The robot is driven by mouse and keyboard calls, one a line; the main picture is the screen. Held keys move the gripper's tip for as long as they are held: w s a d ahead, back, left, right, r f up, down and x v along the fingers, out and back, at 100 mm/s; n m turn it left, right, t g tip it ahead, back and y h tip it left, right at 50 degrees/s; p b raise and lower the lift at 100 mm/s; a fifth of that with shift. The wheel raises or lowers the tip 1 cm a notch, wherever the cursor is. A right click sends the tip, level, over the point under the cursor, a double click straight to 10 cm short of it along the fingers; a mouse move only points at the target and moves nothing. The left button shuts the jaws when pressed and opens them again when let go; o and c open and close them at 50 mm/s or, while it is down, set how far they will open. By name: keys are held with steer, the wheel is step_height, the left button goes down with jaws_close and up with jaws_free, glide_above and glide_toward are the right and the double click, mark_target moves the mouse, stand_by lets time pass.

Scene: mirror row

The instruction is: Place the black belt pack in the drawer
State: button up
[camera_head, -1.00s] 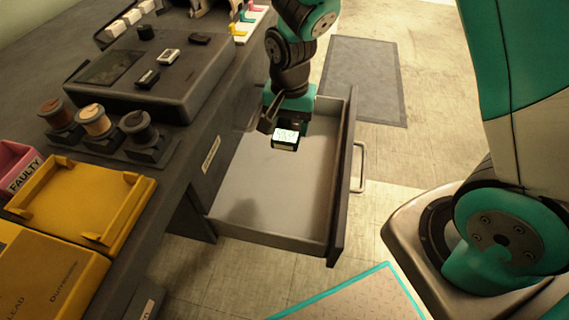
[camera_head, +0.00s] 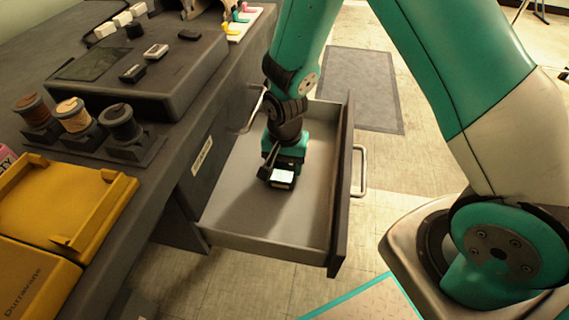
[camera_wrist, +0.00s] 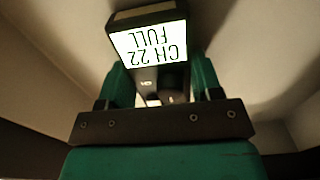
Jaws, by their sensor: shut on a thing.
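The black belt pack (camera_head: 281,184) has a lit white screen. In the wrist view the belt pack (camera_wrist: 146,17) shows the screen text "CH 22 FULL", upside down. My gripper (camera_head: 277,168) is shut on it, with a green finger on each side in the wrist view. The grey drawer (camera_head: 240,240) is pulled open from the dark bench. The pack and my gripper are inside the drawer's outline, low over its floor. I cannot tell whether the pack touches the floor. No other thing shows in the drawer.
The drawer's front panel with its handle (camera_head: 361,172) is on the right. On the bench are a yellow tray (camera_head: 60,205), several spools (camera_head: 75,117) and a dark console (camera_head: 150,75) with small packs on top. A grey mat (camera_head: 358,90) lies on the floor behind.

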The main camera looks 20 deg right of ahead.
steer(key=shift+f, duration=0.15)
steer(key=o, duration=1)
step_height(320, 180, up, 8)
steer(key=p, duration=0.2)
steer(key=shift+p, duration=0.3)
